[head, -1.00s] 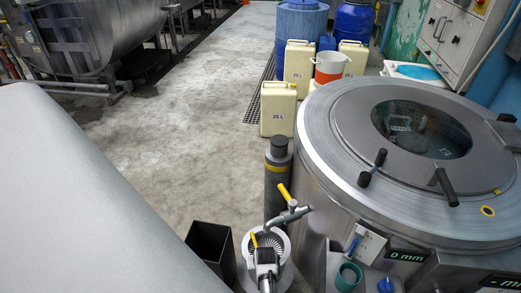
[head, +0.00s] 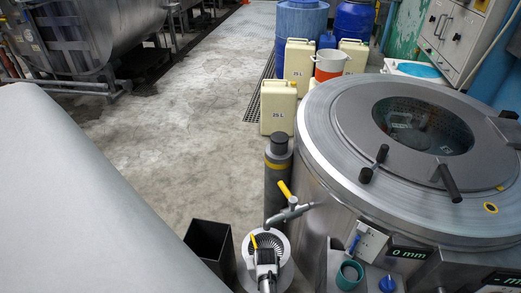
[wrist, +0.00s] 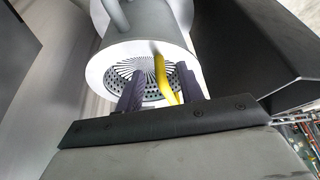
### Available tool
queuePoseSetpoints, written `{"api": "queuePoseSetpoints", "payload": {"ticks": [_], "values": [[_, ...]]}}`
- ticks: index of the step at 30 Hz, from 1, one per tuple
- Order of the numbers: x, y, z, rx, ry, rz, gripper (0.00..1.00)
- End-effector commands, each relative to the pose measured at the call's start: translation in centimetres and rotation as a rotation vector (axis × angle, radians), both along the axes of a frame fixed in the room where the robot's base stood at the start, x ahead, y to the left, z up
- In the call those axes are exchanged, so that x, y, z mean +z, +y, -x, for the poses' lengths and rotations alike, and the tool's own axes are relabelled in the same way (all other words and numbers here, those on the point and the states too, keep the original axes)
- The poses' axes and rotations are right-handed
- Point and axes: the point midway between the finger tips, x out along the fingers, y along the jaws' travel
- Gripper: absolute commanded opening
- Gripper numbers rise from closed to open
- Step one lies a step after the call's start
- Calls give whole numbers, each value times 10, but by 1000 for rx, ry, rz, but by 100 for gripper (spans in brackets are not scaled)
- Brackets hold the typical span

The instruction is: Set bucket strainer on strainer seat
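The bucket strainer (wrist: 135,69) is a round grey disc with radial slots and holes, level inside the white rim (wrist: 98,72) of a round vessel. Its slotted top also shows in the head view (head: 277,241). A yellow handle (wrist: 161,74) stands out from it. My gripper (wrist: 158,70) is at the strainer with its two dark fingers apart, one on each side of the yellow handle. A gap shows at the left finger; contact at the right finger is unclear. In the head view my gripper (head: 265,250) covers part of the strainer. I cannot tell a separate strainer seat.
A black open bin (head: 209,240) stands close on the left. A dark post (head: 278,180) stands behind.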

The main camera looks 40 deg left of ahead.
Motion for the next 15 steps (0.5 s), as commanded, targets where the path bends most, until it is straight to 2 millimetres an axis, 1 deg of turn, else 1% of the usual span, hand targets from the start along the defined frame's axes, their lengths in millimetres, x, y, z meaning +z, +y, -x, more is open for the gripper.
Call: {"api": "queuePoseSetpoints", "payload": {"ticks": [7,10,13,15], "values": [[-1,-1,1,0,1,2,38],[3,-2,1,0,0,2,38],[12,-5,3,0,-1,1,38],[22,-8,5,0,-1,1,38]]}}
